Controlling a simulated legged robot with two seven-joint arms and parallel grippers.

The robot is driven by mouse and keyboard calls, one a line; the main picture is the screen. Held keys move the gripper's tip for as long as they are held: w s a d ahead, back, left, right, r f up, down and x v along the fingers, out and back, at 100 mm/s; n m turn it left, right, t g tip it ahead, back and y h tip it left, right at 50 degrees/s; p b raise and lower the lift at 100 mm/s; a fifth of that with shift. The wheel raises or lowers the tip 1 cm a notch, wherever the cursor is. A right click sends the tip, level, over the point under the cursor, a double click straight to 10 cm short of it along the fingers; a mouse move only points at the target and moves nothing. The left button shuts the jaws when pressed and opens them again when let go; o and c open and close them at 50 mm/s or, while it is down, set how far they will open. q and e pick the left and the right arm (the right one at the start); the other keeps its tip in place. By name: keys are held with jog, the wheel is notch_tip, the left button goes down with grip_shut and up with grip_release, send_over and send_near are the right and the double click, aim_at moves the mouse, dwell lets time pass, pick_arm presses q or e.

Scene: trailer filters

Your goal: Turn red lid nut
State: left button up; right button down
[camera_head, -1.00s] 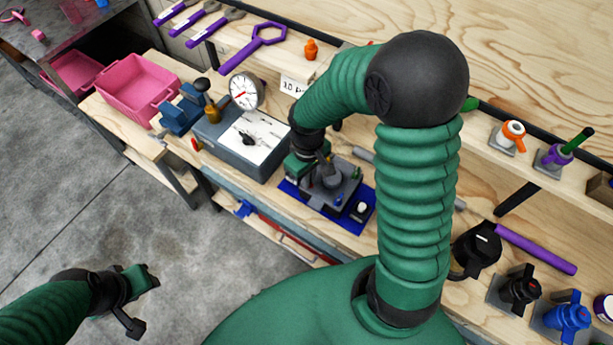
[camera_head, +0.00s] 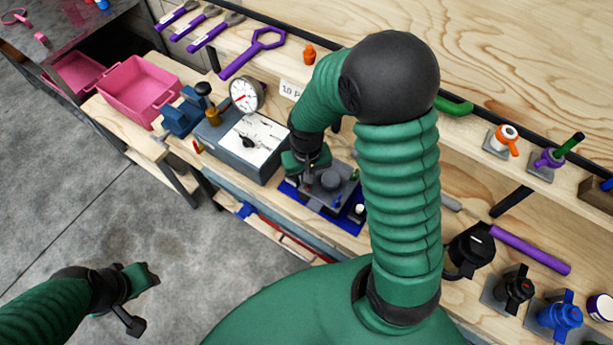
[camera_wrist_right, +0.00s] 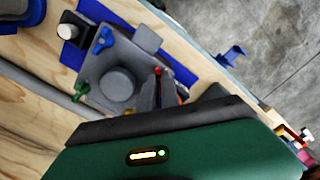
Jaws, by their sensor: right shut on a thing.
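A grey fixture with a round lid (camera_head: 331,181) sits on a blue mat (camera_head: 345,218) on the bench. In the right wrist view the lid (camera_wrist_right: 117,85) has a blue nut (camera_wrist_right: 103,41) and a green nut (camera_wrist_right: 82,87). The red lid nut (camera_wrist_right: 157,97) shows only as small red bits at the lid's edge by my gripper, mostly hidden. My right gripper (camera_head: 309,170) is down at the left side of the fixture, shut on what appears to be the red nut. My left gripper (camera_head: 137,298) is open and empty above the floor, away from the bench.
A grey gauge box (camera_head: 241,145) stands left of the fixture, with a pink bin (camera_head: 139,88) beyond it. A white cap (camera_wrist_right: 70,31) is on the mat. Purple tools (camera_head: 254,52) lie on the shelf behind. Valves (camera_head: 515,288) stand at the right.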

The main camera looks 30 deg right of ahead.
jog(key=m+p, duration=0.1)
jog(key=m, duration=0.1)
jog(key=m+p, duration=0.2)
jog(key=m, duration=0.1)
jog(key=shift+w+r+m, duration=0.1)
jog(key=shift+r+m, duration=0.1)
jog(key=shift+m, duration=0.1)
jog(key=shift+w+f+m+p, duration=0.1)
jog(key=shift+m+p, duration=1.1)
jog(key=shift+m, duration=0.9)
jog(key=c, duration=1.6)
grip_release()
jog(key=shift+f, duration=0.1)
jog(key=shift+r+p, duration=0.85)
jog(key=shift+r, duration=7.5)
